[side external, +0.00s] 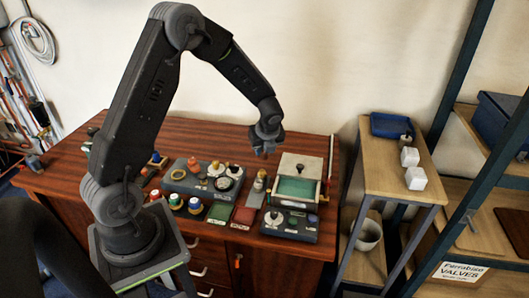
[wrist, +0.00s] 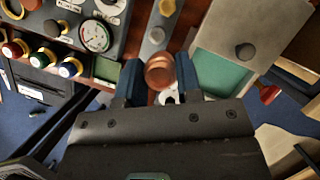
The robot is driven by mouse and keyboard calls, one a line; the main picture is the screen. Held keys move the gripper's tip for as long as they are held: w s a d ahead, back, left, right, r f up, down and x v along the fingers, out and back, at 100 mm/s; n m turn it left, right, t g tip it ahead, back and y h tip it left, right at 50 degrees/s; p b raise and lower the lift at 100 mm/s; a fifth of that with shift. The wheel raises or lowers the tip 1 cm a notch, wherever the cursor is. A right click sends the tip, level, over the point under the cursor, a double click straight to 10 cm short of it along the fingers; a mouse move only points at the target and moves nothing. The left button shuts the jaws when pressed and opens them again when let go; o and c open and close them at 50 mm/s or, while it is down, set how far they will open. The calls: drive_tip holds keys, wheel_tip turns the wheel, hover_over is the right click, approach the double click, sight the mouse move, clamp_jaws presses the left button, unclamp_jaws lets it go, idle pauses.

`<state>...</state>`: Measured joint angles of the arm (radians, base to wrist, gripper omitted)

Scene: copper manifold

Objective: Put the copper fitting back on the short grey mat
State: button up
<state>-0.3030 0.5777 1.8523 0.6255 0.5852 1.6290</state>
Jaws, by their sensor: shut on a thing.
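My gripper (wrist: 158,76) is shut on the copper fitting (wrist: 160,72), a rounded copper piece between its two blue fingers in the wrist view. In the side view my gripper (side external: 265,152) hangs above the bench, left of the box with the green interior; the fitting is too small there to make out clearly. A narrow grey strip (wrist: 149,52), which looks like the short grey mat, lies just beyond the fitting in the wrist view. A small grey knob and a brass-coloured piece stand on it. The fitting partly hides its near end.
The box with the green interior (side external: 297,188) stands to the right. A grey panel (side external: 300,234) with a white disc lies in front. A dark tray (side external: 183,184) with gauges and fittings is at left. Green (side external: 220,211) and red (side external: 244,215) mats lie near the bench's front edge.

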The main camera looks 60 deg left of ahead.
drive_tip(key=shift+r, duration=1.45)
drive_tip(key=shift+s+d+f+n+g, duration=0.35)
drive_tip(key=shift+s+f+n, duration=0.45)
drive_tip(key=shift+f, duration=1.85)
drive_tip(key=shift+s+d+f+n+g, duration=0.35)
drive_tip(key=shift+s+f+n, duration=0.4)
drive_tip(key=shift+f, duration=1.85)
drive_tip(key=shift+s+d+f+n+g, duration=0.3)
drive_tip(key=shift+s+f+n, duration=0.5)
drive_tip(key=shift+f, duration=1.85)
drive_tip(key=shift+s+d+f, duration=0.1)
drive_tip(key=shift+f, duration=1.05)
drive_tip(key=o, duration=1.5)
drive_tip(key=shift+r, duration=0.1)
wheel_tip(320, 180, up, 8)
drive_tip(key=shift+f, duration=0.1)
